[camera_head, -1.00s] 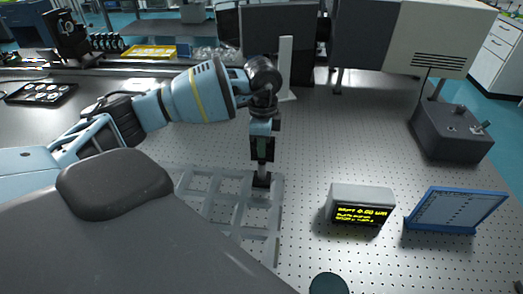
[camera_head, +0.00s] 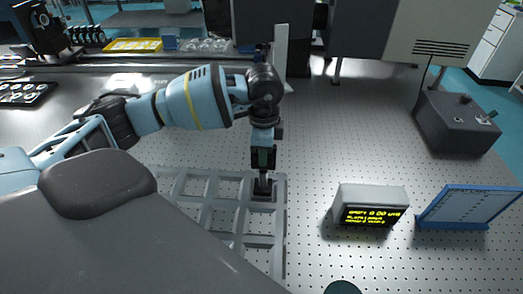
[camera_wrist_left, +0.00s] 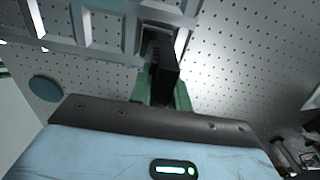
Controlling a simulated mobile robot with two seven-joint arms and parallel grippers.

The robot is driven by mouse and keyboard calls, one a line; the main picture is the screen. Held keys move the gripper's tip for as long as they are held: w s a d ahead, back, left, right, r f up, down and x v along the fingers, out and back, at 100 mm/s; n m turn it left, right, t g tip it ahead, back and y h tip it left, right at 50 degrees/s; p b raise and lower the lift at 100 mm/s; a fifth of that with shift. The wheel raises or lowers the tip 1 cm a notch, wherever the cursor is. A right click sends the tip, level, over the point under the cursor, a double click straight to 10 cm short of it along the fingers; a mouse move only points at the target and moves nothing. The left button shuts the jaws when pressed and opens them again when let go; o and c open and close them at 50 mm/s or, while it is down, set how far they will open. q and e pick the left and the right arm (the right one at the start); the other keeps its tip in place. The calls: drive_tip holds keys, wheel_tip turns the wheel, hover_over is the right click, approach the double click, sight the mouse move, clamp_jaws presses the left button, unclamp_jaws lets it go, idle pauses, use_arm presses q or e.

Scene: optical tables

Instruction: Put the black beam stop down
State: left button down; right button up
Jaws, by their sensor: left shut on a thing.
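My left gripper (camera_head: 263,172) points straight down and is shut on the black beam stop (camera_head: 263,187). The beam stop is upright, at the far right compartment of the grey grid rack (camera_head: 279,230). In the left wrist view the green fingertips (camera_wrist_left: 162,92) flank the dark beam stop (camera_wrist_left: 165,65), whose lower end is over or in a compartment of the rack (camera_wrist_left: 102,28). I cannot tell whether it touches the bottom. My right gripper is not in view.
A grey display box (camera_head: 369,205) with yellow text and a blue-framed panel (camera_head: 467,207) stand right of the rack. A dark control box (camera_head: 455,122) is farther back. A white upright plate (camera_head: 281,52) stands behind my gripper. The perforated tabletop between is clear.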

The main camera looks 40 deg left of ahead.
use_arm(q)
drive_tip(key=shift+d, duration=0.15)
drive_tip(key=c, duration=1.3)
unclamp_jaws()
drive_tip(key=shift+f, duration=0.1)
wheel_tip(320, 180, up, 12)
drive_tip(key=shift+r+p, duration=0.15)
drive_tip(key=shift+p, duration=0.25)
